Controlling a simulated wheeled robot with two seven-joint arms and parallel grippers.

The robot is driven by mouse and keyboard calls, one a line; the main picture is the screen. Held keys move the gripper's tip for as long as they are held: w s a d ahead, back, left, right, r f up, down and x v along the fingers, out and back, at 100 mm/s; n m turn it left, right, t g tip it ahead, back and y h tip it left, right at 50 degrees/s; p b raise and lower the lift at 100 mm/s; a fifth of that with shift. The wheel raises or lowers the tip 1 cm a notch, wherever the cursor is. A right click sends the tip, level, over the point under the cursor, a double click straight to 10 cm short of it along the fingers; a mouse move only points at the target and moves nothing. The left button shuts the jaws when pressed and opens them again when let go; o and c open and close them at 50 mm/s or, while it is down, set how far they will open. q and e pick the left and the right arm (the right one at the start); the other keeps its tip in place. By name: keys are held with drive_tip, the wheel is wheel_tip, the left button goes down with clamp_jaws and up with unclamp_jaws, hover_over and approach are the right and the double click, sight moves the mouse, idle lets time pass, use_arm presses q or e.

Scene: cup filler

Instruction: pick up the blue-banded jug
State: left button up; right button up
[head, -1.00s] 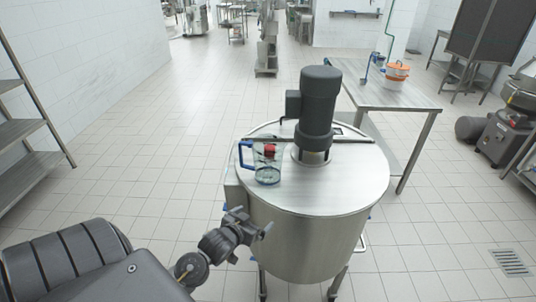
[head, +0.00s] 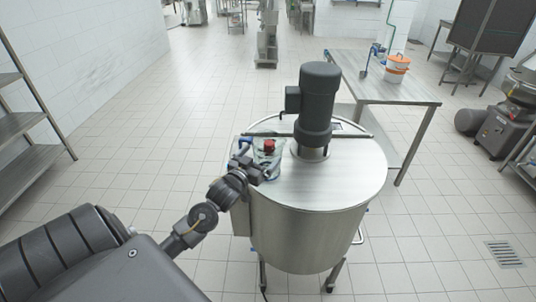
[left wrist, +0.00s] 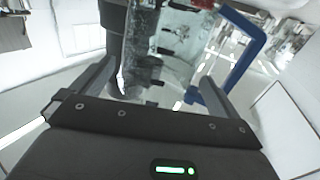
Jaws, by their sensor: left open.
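The clear jug (head: 268,158) with a blue handle stands on the left part of the steel vat's lid (head: 345,180). A red thing shows at its top in the head view. My left gripper (head: 262,170) is in front of the jug and hides its lower part and most of the handle. In the left wrist view the jug (left wrist: 165,50) stands between and beyond the open fingers (left wrist: 150,85), with its blue handle (left wrist: 245,45) towards the right finger. I cannot tell whether a finger touches it. My right gripper is not in view.
A dark motor (head: 318,105) rises from the middle of the lid, right of the jug. A steel table (head: 385,90) with an orange-and-white bucket (head: 396,68) stands behind at the right. The tiled floor on the left is clear.

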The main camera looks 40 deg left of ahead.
use_arm(q)
drive_tip(key=shift+w+r, duration=0.1)
drive_tip(key=shift+r, duration=0.05)
drive_tip(key=w, duration=0.1)
drive_tip(key=w+p, duration=0.1)
drive_tip(key=w, duration=0.1)
drive_tip(key=w+p, duration=0.1)
drive_tip(key=shift+w+a, duration=0.35)
drive_tip(key=shift+w, duration=0.05)
drive_tip(key=shift+c, duration=0.4)
drive_tip(key=c, duration=0.5)
drive_tip(key=shift+c, duration=0.4)
